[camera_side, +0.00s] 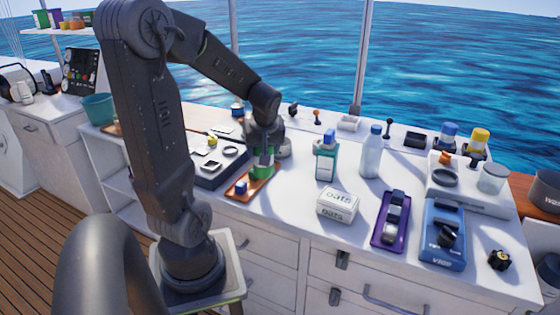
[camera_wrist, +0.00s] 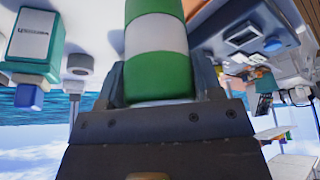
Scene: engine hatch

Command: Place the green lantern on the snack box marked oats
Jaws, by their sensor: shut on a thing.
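The green lantern (camera_side: 262,166) is in my gripper (camera_side: 264,152), over a small brown tray at the centre left of the counter. I cannot tell whether its base touches the tray. In the wrist view the lantern (camera_wrist: 157,45) shows green and white bands between the two fingers of my gripper (camera_wrist: 160,80). The white snack box marked oats (camera_side: 337,205) lies on the counter to the right of my gripper and nearer the camera. Its top shows bare.
The brown tray (camera_side: 239,192) also holds a small blue-topped item. A teal box-shaped bottle (camera_side: 326,162) and a clear bottle (camera_side: 371,155) stand behind the oats box.

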